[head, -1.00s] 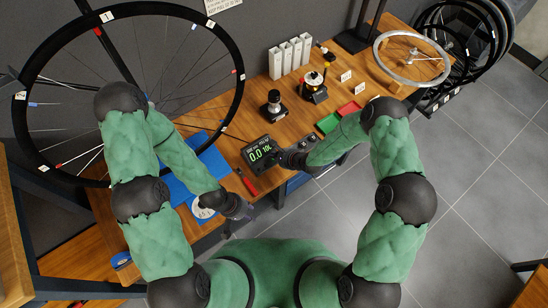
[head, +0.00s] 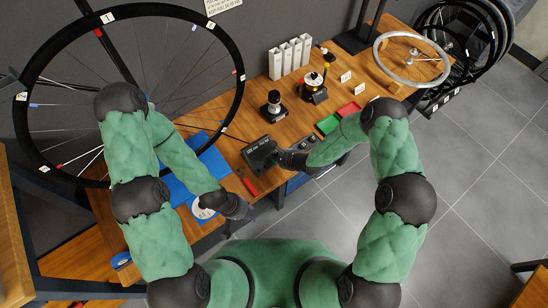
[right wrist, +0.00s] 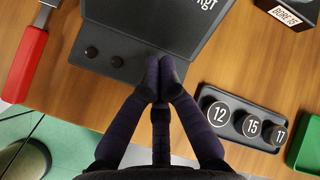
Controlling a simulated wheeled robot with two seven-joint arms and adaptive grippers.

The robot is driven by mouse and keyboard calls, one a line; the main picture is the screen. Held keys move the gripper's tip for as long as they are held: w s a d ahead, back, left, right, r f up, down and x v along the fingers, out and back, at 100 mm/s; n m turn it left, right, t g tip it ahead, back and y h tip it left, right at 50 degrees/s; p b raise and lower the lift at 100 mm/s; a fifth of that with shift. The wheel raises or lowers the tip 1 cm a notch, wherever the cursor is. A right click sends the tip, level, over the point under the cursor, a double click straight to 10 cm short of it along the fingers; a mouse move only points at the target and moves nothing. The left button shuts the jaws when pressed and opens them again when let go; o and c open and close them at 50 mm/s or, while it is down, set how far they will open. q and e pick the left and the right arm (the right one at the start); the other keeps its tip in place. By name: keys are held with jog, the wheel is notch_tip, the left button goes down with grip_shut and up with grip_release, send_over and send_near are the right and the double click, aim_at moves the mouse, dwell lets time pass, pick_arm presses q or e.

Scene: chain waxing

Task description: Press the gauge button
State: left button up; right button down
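The dark gauge (head: 259,152) lies on the wooden bench, and its screen is unlit. In the right wrist view, the gauge (right wrist: 150,30) shows part of its screen with grey "kgf" lettering. Two round black buttons show on its near strip, a left button (right wrist: 90,52) and a right button (right wrist: 117,61). My right gripper (right wrist: 163,72) is shut and empty, its fingertips together over the strip's right part. They hide what is beneath them, and I cannot tell whether they touch it. My left gripper (head: 245,211) hangs near the bench's front edge; its fingers are too small to read.
A red-handled tool (head: 247,183) lies left of the gauge. A tray of numbered round pieces (right wrist: 240,121) sits close to the right gripper. Green (head: 328,124) and red (head: 349,109) trays lie farther right. A large wheel (head: 240,75) stands at the left.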

notch_tip(320, 180, up, 6)
jog(key=p, duration=0.5)
dwell(0.7)
